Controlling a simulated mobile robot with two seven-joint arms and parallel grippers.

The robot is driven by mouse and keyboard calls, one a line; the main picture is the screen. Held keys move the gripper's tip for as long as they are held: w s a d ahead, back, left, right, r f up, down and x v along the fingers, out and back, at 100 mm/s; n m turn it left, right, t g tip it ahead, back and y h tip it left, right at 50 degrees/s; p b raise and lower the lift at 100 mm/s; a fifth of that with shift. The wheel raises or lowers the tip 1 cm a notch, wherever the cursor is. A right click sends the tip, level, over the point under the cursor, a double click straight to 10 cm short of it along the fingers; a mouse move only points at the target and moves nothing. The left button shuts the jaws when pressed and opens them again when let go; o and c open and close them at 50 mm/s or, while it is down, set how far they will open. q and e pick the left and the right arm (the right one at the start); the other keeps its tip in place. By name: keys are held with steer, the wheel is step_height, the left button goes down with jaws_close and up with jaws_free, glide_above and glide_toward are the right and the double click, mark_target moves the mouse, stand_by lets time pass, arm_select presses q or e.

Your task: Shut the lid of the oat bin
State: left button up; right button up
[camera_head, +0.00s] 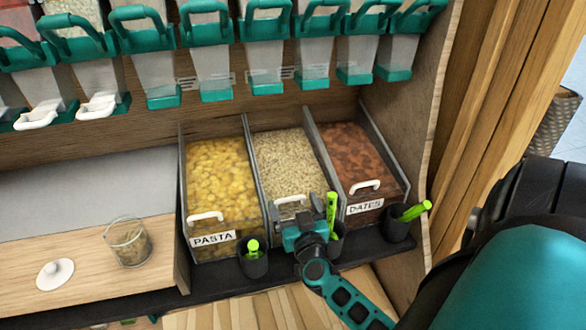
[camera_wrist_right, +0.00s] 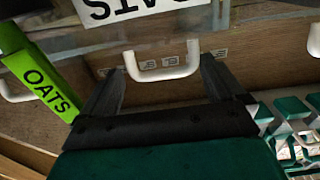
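The oat bin (camera_head: 285,160) is the middle of three clear bins in the head view and is full of pale oats. Its white handle (camera_head: 290,200) is at the front and also shows in the wrist view (camera_wrist_right: 163,72), near an upside-down OATS label (camera_wrist_right: 130,8). My right gripper (camera_head: 293,219) is at the bin's front, hiding most of its label in the head view. In the wrist view the right gripper's fingers (camera_wrist_right: 162,80) are apart, one near each end of the handle; contact is unclear. I cannot make out the lid's position. My left gripper is out of view.
The pasta bin (camera_head: 220,180) and dates bin (camera_head: 350,155) flank the oats closely. Black cups with green scoops or markers (camera_head: 254,262) stand in front. Dispensers (camera_head: 265,75) hang above. A glass jar (camera_head: 128,243) and white lid (camera_head: 55,273) sit left.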

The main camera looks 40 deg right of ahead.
steer(key=shift+a, duration=0.1)
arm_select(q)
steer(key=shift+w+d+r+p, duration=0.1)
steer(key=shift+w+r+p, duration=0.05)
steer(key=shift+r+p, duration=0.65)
arm_select(e)
steer(key=v, duration=1.2)
steer(key=shift+s, duration=0.35)
steer(key=shift+a+r, duration=0.1)
steer(key=shift+a, duration=0.05)
steer(key=w+a+r+n+y+p, duration=0.3)
steer(key=a+n+y+p, duration=0.15)
steer(key=a+y, duration=0.3)
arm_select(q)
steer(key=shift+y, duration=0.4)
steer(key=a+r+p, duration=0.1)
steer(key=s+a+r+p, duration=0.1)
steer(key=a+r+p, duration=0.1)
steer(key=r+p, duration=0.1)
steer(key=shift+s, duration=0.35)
arm_select(e)
steer(key=s+a+f+n+g+y, duration=0.2)
steer(key=s+a+n+g+y, duration=0.1)
steer(key=a, duration=0.5)
steer(key=shift+s+n+g, duration=0.45)
steer(key=shift+s+g, duration=0.1)
steer(key=shift+g, duration=0.45)
